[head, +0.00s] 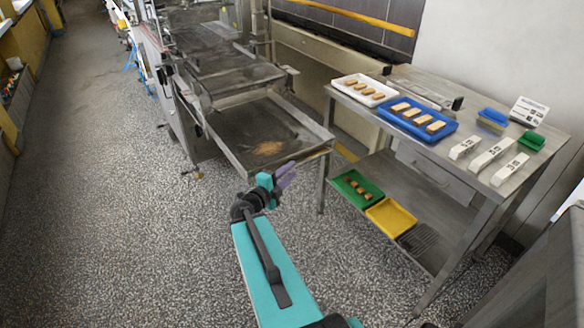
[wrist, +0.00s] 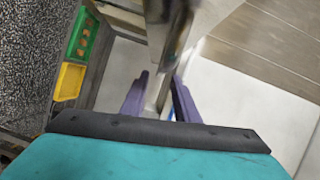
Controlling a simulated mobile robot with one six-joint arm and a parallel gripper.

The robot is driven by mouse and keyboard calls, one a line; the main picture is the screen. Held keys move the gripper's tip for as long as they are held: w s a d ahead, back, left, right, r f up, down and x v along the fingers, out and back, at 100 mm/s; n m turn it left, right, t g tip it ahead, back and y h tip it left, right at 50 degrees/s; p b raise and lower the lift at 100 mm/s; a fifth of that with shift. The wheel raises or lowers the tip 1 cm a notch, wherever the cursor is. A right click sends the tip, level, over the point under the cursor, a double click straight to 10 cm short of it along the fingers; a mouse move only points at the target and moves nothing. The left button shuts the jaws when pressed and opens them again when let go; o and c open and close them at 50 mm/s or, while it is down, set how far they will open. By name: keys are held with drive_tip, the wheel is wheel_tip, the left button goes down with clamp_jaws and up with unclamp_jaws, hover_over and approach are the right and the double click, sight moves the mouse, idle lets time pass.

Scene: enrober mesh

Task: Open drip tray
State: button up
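A wide, shallow metal tray (head: 228,125) with brown crumbs on it sticks out below the mesh belt of the machine; I take it to be the drip tray. My gripper (head: 286,175) is in front of the tray's near edge, to the lower right of the crumbs. In the wrist view, its two purple fingers (wrist: 160,82) stand apart. A narrow metal part shows in the gap between them. I cannot tell whether the fingers touch it. No handle on the tray is clear to me.
A steel table (head: 437,143) on the right holds a white tray (head: 352,92), a blue tray (head: 398,121) and white labelled blocks (head: 490,154). Its lower shelf holds a green tray (head: 345,190) and a yellow tray (head: 391,217). The speckled floor (head: 110,200) on the left is clear.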

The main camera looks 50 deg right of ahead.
drive_tip(key=a+p, duration=0.7)
drive_tip(key=shift+r, duration=0.25)
idle(0.4)
drive_tip(key=shift+a, duration=0.15)
idle(0.3)
